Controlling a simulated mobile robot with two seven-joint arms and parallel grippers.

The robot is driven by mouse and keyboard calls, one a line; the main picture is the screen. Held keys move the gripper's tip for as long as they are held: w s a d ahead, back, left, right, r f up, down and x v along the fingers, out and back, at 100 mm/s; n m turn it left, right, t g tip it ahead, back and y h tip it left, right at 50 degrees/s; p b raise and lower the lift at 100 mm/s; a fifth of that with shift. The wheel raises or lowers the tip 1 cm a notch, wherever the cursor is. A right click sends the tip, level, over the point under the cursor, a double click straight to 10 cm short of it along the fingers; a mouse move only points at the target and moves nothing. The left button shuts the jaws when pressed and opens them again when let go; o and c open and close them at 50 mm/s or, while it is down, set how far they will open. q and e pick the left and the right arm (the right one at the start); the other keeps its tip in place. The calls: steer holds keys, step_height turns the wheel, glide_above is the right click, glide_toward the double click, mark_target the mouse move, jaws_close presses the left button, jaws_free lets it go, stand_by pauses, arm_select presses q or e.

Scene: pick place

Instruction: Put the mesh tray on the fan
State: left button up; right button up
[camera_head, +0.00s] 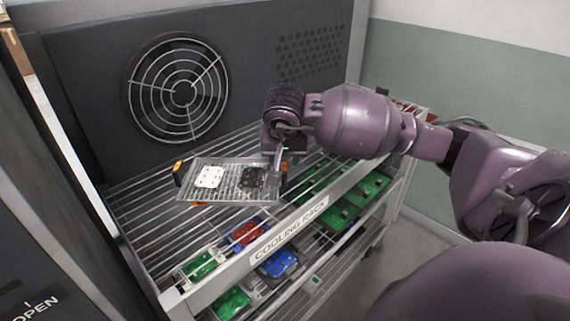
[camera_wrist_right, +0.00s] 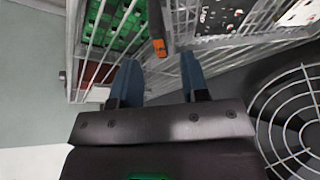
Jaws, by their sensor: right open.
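The mesh tray (camera_head: 226,190) is a shallow wire tray on the top shelf of the cooling rack, in front of the fan (camera_head: 178,87). A white plate (camera_head: 210,177) and a black plate (camera_head: 252,178) lie in it. My right gripper (camera_head: 277,150) is at the tray's right end. In the right wrist view, my open fingers (camera_wrist_right: 160,72) point at a dark handle with an orange tip (camera_wrist_right: 158,42), which lies just beyond and between the fingertips. The tray (camera_wrist_right: 240,43) shows at the upper right there. The fan's round guard (camera_wrist_right: 293,122) is at the right edge. My left gripper is out of view.
The cooling rack (camera_head: 290,235) has a labelled front rail. Green boards (camera_head: 340,215) and red and blue parts (camera_head: 278,262) sit on lower levels. A dark panel (camera_head: 90,60) holds the fan. The top shelf's left front looks bare.

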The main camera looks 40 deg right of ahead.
steer(key=v, duration=0.7)
stand_by(0.4)
